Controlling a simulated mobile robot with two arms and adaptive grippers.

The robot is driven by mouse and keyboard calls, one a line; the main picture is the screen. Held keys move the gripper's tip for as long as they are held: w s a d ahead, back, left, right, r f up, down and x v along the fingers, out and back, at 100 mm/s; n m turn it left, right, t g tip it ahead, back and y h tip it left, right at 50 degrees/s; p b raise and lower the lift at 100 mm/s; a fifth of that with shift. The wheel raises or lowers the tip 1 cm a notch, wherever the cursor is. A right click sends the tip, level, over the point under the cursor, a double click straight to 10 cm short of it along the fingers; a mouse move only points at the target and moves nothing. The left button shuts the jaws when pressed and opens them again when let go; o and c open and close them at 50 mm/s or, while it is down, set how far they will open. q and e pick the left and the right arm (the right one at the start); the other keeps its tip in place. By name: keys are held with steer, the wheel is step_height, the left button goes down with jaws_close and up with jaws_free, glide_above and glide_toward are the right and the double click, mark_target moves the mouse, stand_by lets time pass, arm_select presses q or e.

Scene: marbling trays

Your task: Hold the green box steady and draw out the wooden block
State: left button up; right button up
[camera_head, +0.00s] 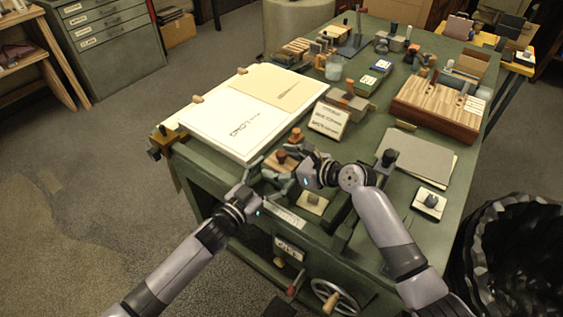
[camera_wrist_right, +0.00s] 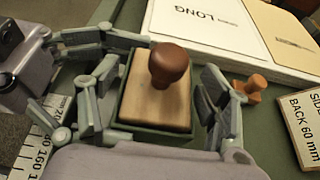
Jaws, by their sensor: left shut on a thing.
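The wooden block (camera_wrist_right: 155,100) with a dark brown knob (camera_wrist_right: 168,62) sits inside the small green box (camera_wrist_right: 155,136), whose rim shows around it. In the head view the block (camera_head: 272,161) is partly hidden by my grippers. My left gripper (camera_head: 268,172) reaches in from the left and is shut on the green box; its fingers also show in the right wrist view. My right gripper (camera_wrist_right: 160,105) is open, with one finger on each side of the box and block. A gap shows between its right finger and the block.
A small orange-brown peg (camera_wrist_right: 252,87) stands close by the right finger. A white board (camera_head: 235,125) lies behind, and a lettered sign (camera_head: 328,120) stands to the right. A grey pad (camera_head: 420,155) lies further right. The bench's front edge is near.

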steer(key=c, duration=1)
steer(key=o, duration=1.1)
steer(key=shift+d, duration=0.1)
steer(key=v, duration=1.2)
arm_select(q)
steer(key=o, duration=1.4)
